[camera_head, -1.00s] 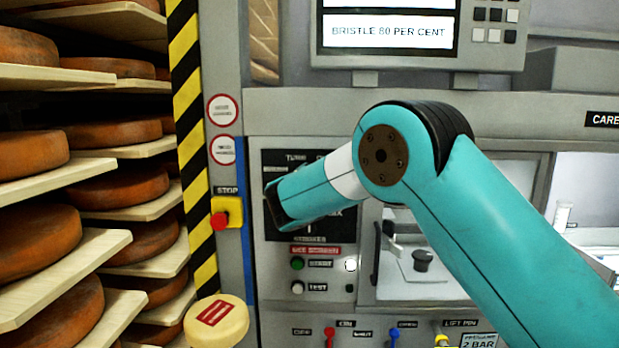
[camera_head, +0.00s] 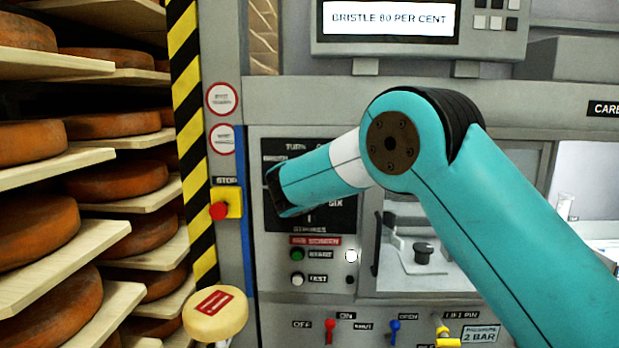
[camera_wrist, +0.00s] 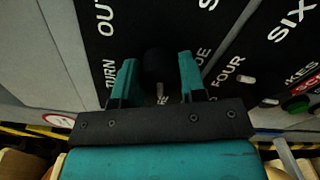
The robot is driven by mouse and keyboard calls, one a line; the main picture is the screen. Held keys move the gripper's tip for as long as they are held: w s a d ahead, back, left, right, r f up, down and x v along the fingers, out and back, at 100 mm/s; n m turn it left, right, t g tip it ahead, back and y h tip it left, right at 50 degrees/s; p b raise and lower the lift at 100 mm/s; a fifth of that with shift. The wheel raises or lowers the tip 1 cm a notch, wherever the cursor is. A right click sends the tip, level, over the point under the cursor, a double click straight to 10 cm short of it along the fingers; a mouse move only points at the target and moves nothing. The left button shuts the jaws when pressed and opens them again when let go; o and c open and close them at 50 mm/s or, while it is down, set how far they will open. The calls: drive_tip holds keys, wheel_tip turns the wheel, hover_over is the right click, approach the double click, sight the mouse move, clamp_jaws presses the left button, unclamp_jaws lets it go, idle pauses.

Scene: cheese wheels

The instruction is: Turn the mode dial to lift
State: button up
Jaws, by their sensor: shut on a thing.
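The mode dial is a black round knob (camera_wrist: 156,66) on a dark panel (camera_head: 330,212). In the wrist view my gripper (camera_wrist: 157,62) has one teal finger on each side of the knob and is shut on it. The label TURN stands left of the fingers, and OUT and a partly cut-off word ending in DE stand near them. A short pale mark shows just below the knob; I cannot tell whether it is its pointer. I see no word LIFT beside the dial. In the head view my forearm hides the knob.
Another setting with FOUR and SIX (camera_wrist: 292,22) lies right of the knob. Below the panel are a green START button (camera_head: 297,255) and a white TEST button (camera_head: 297,279). A red stop button (camera_head: 219,211) is to the left. Cheese shelves (camera_head: 110,245) fill the left side.

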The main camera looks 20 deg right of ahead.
drive_tip(key=m+b, duration=0.1)
drive_tip(key=b, duration=0.1)
drive_tip(key=m+b, duration=0.2)
drive_tip(key=shift+f+m, duration=0.3)
drive_tip(key=shift+f, duration=0.05)
drive_tip(key=m+b, duration=0.4)
drive_tip(key=shift+m+b, duration=0.3)
drive_tip(key=shift+b, duration=0.1)
drive_tip(key=m+b, duration=0.7)
drive_tip(key=m, duration=0.2)
drive_tip(key=m+b, duration=0.3)
drive_tip(key=m, duration=0.1)
drive_tip(key=shift+r+m, duration=0.1)
drive_tip(key=shift+m, duration=0.2)
drive_tip(key=m+b, duration=0.2)
drive_tip(key=m, duration=0.1)
drive_tip(key=shift+m, duration=0.3)
drive_tip(key=m+b, duration=0.1)
drive_tip(key=m, duration=0.3)
drive_tip(key=shift+m+b, duration=0.3)
drive_tip(key=shift+b, duration=0.05)
drive_tip(key=shift+r+m+b, duration=0.15)
drive_tip(key=shift+m+b, duration=0.4)
drive_tip(key=shift+m, duration=1.25)
